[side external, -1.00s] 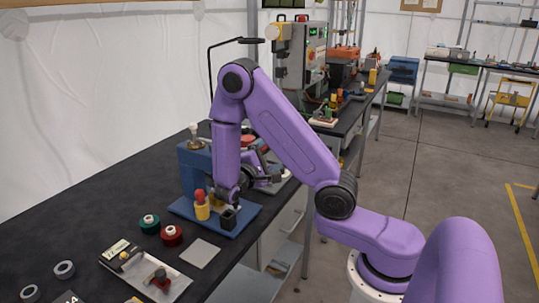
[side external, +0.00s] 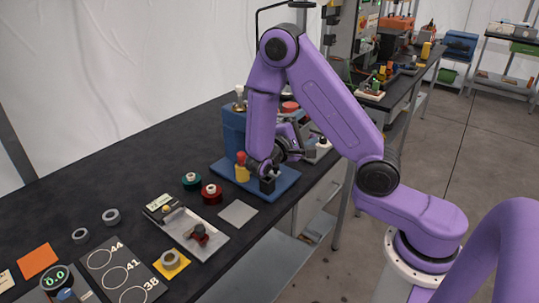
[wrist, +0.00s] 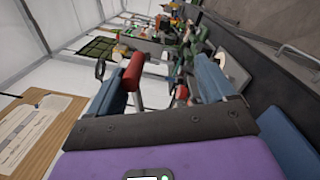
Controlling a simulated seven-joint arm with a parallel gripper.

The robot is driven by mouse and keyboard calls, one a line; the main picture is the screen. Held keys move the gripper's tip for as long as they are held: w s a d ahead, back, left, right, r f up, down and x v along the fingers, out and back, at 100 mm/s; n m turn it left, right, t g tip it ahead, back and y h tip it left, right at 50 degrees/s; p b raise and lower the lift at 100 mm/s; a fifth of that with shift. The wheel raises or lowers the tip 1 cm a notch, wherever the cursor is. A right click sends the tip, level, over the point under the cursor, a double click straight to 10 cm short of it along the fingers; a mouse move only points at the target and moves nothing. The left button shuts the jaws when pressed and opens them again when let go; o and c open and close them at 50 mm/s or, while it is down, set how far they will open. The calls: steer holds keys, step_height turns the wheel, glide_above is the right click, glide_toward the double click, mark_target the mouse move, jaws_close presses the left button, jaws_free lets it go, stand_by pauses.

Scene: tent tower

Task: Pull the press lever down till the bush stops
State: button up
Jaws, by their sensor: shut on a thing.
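The press has a blue body (side external: 232,132) on a blue base plate (side external: 287,183). My purple arm stands in front of it and hides much of it in the side view. In the wrist view, the press lever's red grip (wrist: 134,72) lies against the left finger, with a bright rod below it. My gripper (wrist: 160,80) is shut on the lever, its grey-blue fingers either side; the contact is partly hidden. A black block (side external: 267,185) sits on the base plate below my wrist. I cannot make out the bush or its depth.
A yellow piece with a red top (side external: 242,168) stands close beside my wrist. Green (side external: 191,181) and red (side external: 211,193) spools, a grey tray (side external: 190,230) and a marked dark board (side external: 118,272) lie to the left. Black bench top is clear behind them.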

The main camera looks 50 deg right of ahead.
steer(key=shift+w+a+f, duration=0.1)
steer(key=shift+a+f, duration=0.1)
steer(key=shift+a, duration=1.65)
steer(key=shift+c, duration=0.2)
steer(key=shift+a, duration=0.3)
steer(key=shift+c, duration=1.1)
steer(key=a, duration=1.2)
steer(key=shift+r, duration=0.1)
steer(key=a, duration=1.7)
steer(key=shift+a, duration=0.15)
